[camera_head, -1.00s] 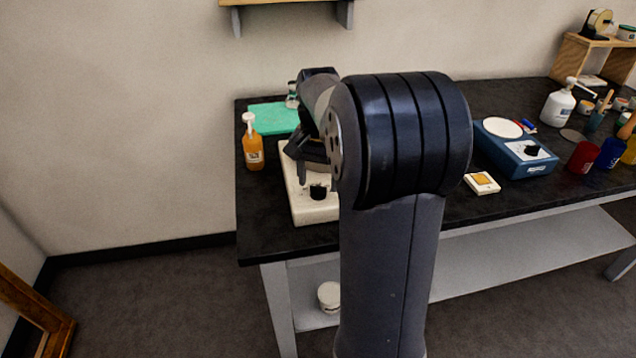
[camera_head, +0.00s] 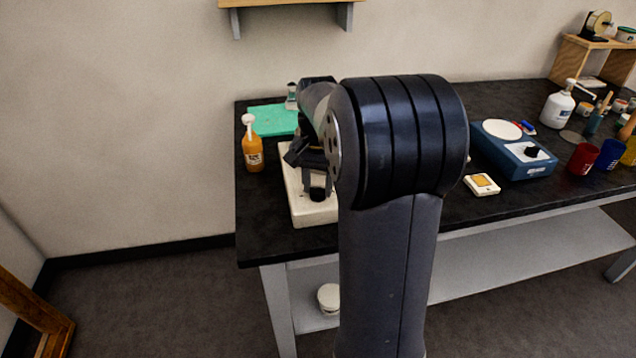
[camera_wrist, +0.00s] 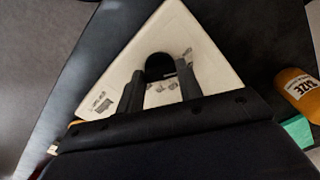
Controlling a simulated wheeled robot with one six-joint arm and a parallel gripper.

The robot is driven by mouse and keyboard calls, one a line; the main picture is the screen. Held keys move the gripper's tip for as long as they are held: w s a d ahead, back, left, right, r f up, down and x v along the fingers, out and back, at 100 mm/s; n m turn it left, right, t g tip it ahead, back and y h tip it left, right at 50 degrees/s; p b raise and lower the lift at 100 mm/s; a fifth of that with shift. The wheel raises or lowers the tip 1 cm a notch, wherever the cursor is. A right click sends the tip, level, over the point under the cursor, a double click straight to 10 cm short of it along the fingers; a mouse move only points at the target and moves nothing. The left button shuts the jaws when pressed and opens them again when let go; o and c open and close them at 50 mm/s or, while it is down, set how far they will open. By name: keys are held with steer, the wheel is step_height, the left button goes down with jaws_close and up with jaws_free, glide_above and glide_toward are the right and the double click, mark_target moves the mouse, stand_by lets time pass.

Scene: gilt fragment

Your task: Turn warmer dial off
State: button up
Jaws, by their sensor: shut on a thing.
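The warmer (camera_head: 299,205) is a low cream-white box near the front left of the black bench. Its black dial (camera_head: 318,195) is at the near end. The wrist view shows the warmer's pale top (camera_wrist: 188,38) with small printed marks and the rounded black dial (camera_wrist: 160,64). My gripper (camera_wrist: 160,76) has one finger on each side of the dial and is shut on it. In the head view my gripper (camera_head: 316,186) is at the dial, partly hiding it. My arm hides the warmer's right side. The dial's pointer setting cannot be made out.
An orange bottle (camera_head: 253,150) stands left of the warmer, with a green mat (camera_head: 268,119) behind. Right of my arm are a small cream-and-yellow item (camera_head: 482,184), a blue device with a black knob (camera_head: 515,158) and red and blue cups. A shelf hangs above.

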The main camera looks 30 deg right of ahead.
mark_target(318, 188)
steer(key=shift+r+n+p, duration=0.15)
steer(key=shift+n+p, duration=0.85)
steer(key=shift+n, duration=0.5)
steer(key=o, duration=1)
step_height(318, 188, up, 11)
steer(key=shift+f+p, duration=0.2)
steer(key=shift+p, duration=0.35)
